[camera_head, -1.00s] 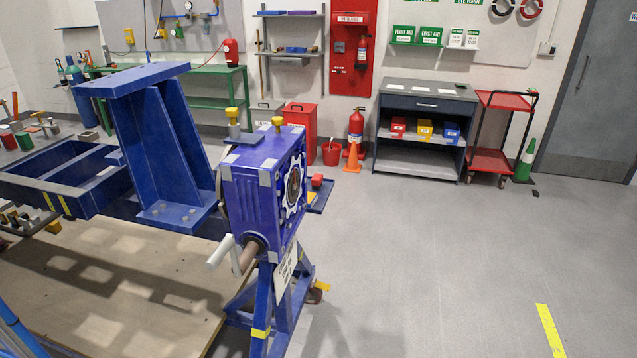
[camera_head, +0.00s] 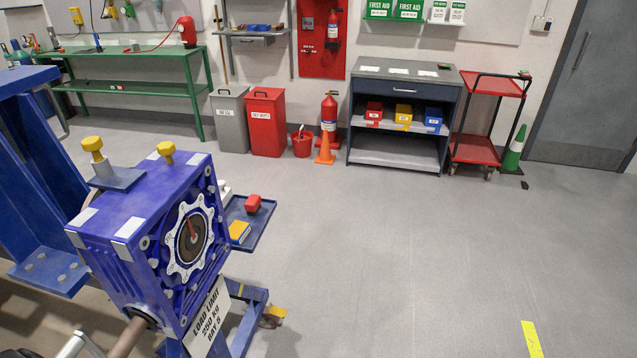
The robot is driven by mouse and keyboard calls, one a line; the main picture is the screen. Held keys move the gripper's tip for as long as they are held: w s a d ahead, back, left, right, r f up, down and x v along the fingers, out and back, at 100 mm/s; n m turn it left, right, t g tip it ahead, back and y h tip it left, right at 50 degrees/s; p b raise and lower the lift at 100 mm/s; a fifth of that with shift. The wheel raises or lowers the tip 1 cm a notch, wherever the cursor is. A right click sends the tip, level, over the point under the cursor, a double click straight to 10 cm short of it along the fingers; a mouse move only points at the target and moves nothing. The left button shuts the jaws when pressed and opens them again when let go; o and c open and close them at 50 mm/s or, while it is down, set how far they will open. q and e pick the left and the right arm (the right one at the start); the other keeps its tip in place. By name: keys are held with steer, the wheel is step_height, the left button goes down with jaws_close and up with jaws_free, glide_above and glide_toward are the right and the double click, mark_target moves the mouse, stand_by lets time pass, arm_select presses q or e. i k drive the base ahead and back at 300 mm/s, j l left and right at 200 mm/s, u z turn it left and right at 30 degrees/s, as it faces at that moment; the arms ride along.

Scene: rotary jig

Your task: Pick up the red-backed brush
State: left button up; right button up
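A small red-topped object (camera_head: 253,203), which looks like the red-backed brush, lies on a small blue tray (camera_head: 262,226) at the right side of the blue rotary jig (camera_head: 125,215). A yellow block (camera_head: 238,231) lies on the same tray, nearer to me. The brush's underside is too small to make out. Neither of my grippers can be made out in the head view.
The jig's round toothed plate (camera_head: 189,239) faces right, above a load limit sign (camera_head: 208,318). A crank handle (camera_head: 82,345) sticks out at the bottom left. The grey floor right of the tray is open. A shelf cabinet (camera_head: 410,85) and a red trolley (camera_head: 484,150) stand at the back.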

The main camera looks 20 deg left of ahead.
mark_target(253, 204)
steer(key=i+l+u, duration=0.1)
steer(key=i+u, duration=0.15)
steer(key=i, duration=0.3)
steer(key=i+l+u, duration=0.25)
steer(key=i, duration=0.3)
steer(key=i+l+u, duration=0.25)
steer(key=i, duration=0.25)
